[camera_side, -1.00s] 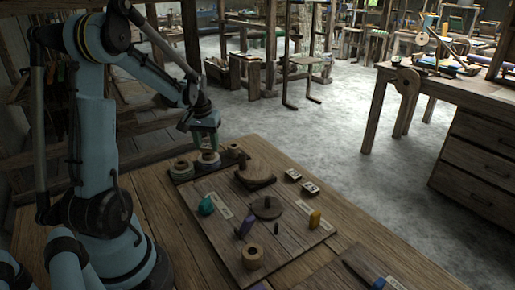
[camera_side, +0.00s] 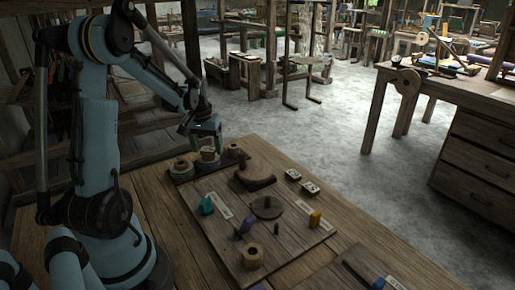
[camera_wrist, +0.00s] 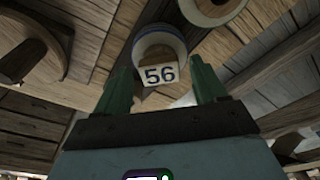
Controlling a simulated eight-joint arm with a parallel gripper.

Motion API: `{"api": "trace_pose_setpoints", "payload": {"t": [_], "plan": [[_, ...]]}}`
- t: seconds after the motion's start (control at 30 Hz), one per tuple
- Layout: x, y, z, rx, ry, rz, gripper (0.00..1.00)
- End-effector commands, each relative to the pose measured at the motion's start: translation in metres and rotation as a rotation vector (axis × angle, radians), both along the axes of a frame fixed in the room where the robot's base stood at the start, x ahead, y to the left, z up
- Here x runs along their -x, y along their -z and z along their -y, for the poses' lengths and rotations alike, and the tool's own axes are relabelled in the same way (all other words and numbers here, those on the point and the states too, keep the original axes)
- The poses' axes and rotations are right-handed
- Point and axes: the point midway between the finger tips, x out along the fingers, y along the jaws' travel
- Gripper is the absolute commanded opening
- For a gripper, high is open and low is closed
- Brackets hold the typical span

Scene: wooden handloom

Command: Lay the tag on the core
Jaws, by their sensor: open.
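A white tag marked 56 (camera_wrist: 160,75) shows in the wrist view between my two green fingers. It is at the near edge of a pale round core with a blue rim (camera_wrist: 158,42); I cannot tell whether it touches the core. In the side view that core is the middle one of a row of three, mostly behind my gripper (camera_side: 208,150). My gripper is open, low over the core, with its fingers on either side of the tag.
A core (camera_side: 181,167) stands to the left of the middle one and another (camera_side: 233,150) to its right.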

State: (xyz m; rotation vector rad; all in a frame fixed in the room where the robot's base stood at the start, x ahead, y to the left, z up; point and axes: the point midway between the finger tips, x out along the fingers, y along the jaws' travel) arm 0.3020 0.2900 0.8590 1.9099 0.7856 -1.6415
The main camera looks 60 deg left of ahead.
Motion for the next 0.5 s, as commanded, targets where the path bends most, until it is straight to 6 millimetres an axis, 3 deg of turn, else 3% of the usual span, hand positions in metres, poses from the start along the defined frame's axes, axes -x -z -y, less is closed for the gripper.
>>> {"api": "trace_pose_setpoints", "payload": {"t": [0.27, 0.5], "plan": [[0.0, -0.009, 0.0, 0.0, 0.0, 0.0, 0.71], [0.004, -0.046, 0.004, 0.0, 0.0, 0.0, 0.71]]}}
